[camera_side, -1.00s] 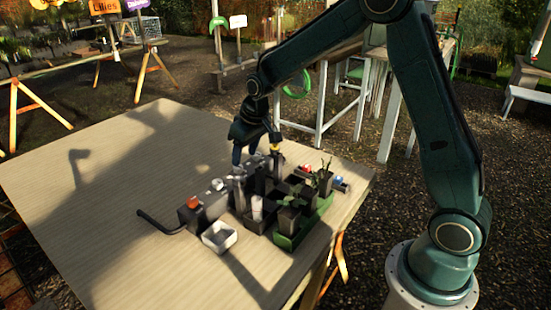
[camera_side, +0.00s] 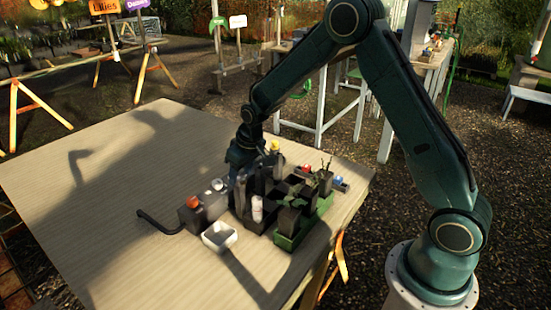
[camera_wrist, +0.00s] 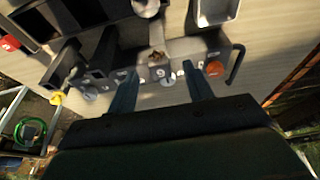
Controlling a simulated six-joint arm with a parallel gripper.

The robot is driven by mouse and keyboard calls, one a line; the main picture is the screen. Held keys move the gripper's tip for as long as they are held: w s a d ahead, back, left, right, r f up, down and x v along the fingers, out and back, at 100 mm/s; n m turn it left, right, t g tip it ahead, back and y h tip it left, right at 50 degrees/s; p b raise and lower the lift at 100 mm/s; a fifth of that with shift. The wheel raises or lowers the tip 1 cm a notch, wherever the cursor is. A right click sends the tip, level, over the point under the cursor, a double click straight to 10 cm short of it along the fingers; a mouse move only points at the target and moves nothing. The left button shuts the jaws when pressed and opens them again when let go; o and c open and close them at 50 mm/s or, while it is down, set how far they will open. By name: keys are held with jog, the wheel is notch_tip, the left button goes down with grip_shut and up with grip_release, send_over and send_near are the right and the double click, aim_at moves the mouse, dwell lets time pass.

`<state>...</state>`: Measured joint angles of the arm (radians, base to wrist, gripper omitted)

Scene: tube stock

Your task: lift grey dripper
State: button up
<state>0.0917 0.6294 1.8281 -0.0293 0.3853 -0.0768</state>
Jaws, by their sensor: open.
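A round grey dripper (camera_wrist: 167,82) shows in the wrist view between the two fingers of my gripper (camera_wrist: 159,68), in front of a grey block (camera_wrist: 185,48) with white number labels. The fingers are apart, with a gap on both sides of the dripper. A second round grey piece (camera_wrist: 90,93) lies to the left, outside the fingers. In the side view my gripper (camera_side: 239,178) is low behind the dark pots. A pale grey cap (camera_side: 217,184) stands to its left; I cannot tell which of the grey pieces it is.
A white tray (camera_side: 219,236) stands in front. A green-edged tray (camera_side: 288,241) of dark pots and plants, and a yellow cap (camera_side: 275,145), are to the right. The left tabletop (camera_side: 90,220) is clear.

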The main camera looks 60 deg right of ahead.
aim_at(240, 178)
jog(key=shift+x, duration=1.7)
jog(key=shift+c, duration=0.4)
jog(key=c, duration=1)
